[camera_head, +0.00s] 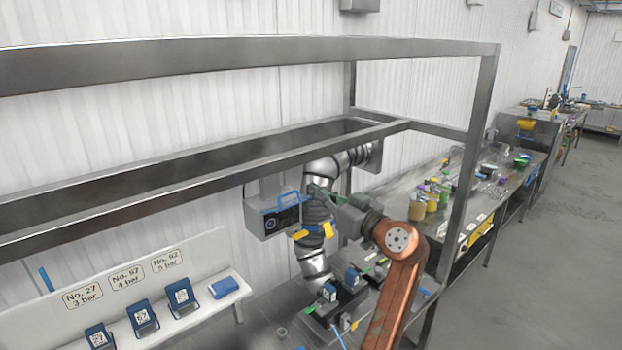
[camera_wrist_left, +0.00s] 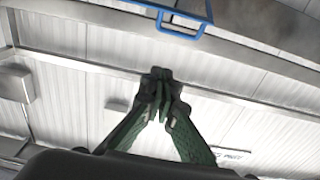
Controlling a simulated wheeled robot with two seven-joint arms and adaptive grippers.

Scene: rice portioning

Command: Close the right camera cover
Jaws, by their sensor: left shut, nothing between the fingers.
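A grey camera box (camera_head: 264,222) with a dark front hangs below the steel frame in the head view. A blue handle (camera_head: 289,200) sits at its upper front, apparently on the cover; how far the cover stands open is unclear. A blue handle also shows at the top of the left wrist view (camera_wrist_left: 172,31). My left gripper (camera_head: 312,189) has green fingers and points left, close to the handle's right side. Its fingers are shut and empty in the left wrist view (camera_wrist_left: 160,76), apart from the handle in that picture. My right gripper is not in view.
Steel frame beams (camera_head: 250,165) run above and around the work area. Blue holders (camera_head: 181,296) stand on a white shelf at lower left. A bench with yellow jars (camera_head: 418,208) extends to the right.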

